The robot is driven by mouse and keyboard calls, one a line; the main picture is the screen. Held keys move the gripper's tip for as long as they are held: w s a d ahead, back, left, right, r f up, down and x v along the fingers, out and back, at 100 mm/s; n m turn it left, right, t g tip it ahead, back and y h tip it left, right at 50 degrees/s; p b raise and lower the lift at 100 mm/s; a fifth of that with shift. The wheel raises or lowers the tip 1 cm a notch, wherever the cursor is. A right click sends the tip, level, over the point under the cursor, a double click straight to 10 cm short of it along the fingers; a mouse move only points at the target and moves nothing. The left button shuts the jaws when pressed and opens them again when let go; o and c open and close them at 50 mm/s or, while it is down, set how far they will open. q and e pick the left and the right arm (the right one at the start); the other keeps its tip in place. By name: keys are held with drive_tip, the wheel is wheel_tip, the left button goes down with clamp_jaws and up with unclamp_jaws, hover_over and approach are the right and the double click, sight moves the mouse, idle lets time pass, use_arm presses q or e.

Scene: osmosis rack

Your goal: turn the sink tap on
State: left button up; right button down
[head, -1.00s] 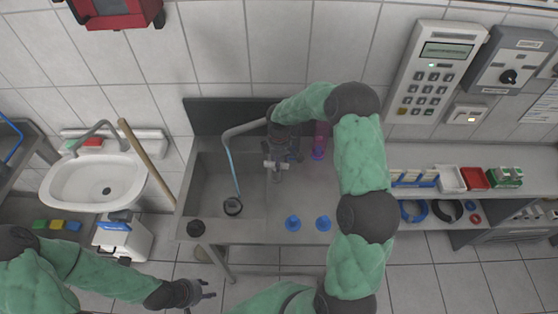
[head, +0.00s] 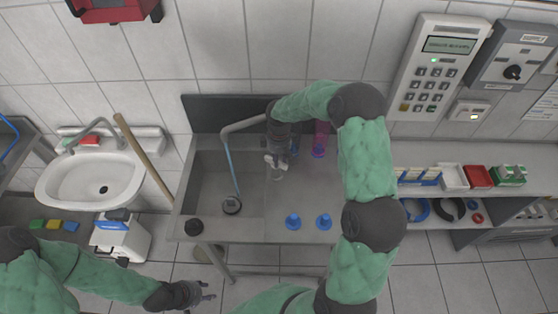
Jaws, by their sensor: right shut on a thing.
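The steel sink (head: 222,222) stands against the wall, with its basin on the left and a flat drainboard on the right. The grey tap spout (head: 238,127) arches over the basin. A thin blue strand (head: 232,170), hose or water, runs from its tip to the dark drain (head: 231,205). My left gripper (head: 207,292) is open and empty, low in front of the sink.
A purple cylinder (head: 321,138) stands behind, close to my right arm. A wooden pole (head: 143,152) leans left, near a white washbasin (head: 88,180).

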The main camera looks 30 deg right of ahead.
drive_tip(key=shift+s+a+m+b, duration=0.15)
drive_tip(key=shift+m+b, duration=0.55)
drive_tip(key=shift+m, duration=1)
drive_tip(key=c, duration=1)
unclamp_jaws()
drive_tip(key=shift+c, duration=0.2)
wheel_tip(320, 180, up, 12)
